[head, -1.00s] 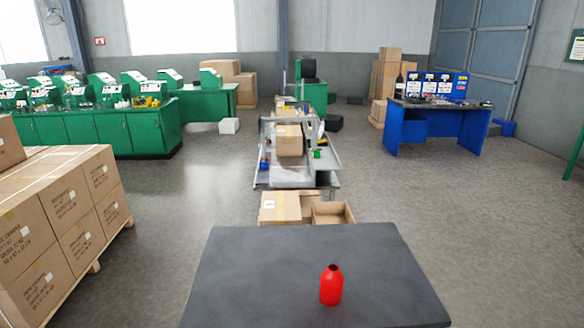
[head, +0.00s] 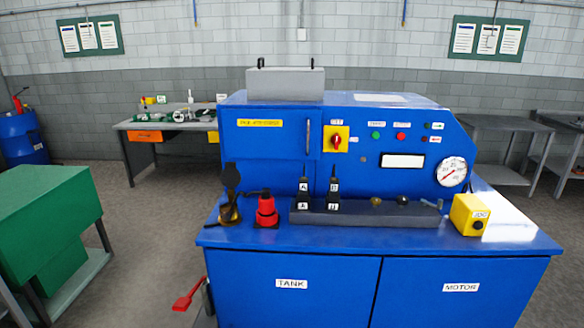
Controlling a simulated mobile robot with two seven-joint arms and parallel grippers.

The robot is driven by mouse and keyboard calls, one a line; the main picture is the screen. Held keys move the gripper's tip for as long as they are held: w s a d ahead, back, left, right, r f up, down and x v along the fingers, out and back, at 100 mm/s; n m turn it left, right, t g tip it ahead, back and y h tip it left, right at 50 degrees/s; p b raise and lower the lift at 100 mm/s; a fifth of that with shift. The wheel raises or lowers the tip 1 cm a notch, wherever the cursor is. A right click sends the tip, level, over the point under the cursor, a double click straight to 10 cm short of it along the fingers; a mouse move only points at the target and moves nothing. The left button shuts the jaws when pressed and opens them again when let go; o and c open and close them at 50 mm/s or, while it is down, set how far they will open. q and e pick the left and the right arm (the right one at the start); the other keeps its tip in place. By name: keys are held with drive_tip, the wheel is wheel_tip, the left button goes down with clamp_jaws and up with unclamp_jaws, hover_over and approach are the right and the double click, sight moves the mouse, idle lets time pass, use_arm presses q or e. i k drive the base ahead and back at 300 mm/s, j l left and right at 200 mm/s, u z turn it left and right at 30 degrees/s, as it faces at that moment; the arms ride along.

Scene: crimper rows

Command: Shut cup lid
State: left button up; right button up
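A small brass-coloured cup (head: 229,216) stands near the left front of a blue machine's worktop. A dark lid (head: 231,179) stands raised above it, tilted up and open. A red fitting with a dark top and base (head: 266,210) stands just right of the cup, close to it. Whether the lid is hinged to the cup is too small to tell. Neither of my grippers is in view.
The blue machine (head: 320,290) has a dark block with levers (head: 365,214), a gauge (head: 452,172) and a yellow box (head: 470,214) on top. A red-handled lever (head: 188,296) sticks out at lower left. A green cabinet (head: 50,220) stands left. Floor between them is clear.

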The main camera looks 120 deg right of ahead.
sight(230, 178)
drive_tip(key=z, duration=3.65)
drive_tip(key=i, duration=0.05)
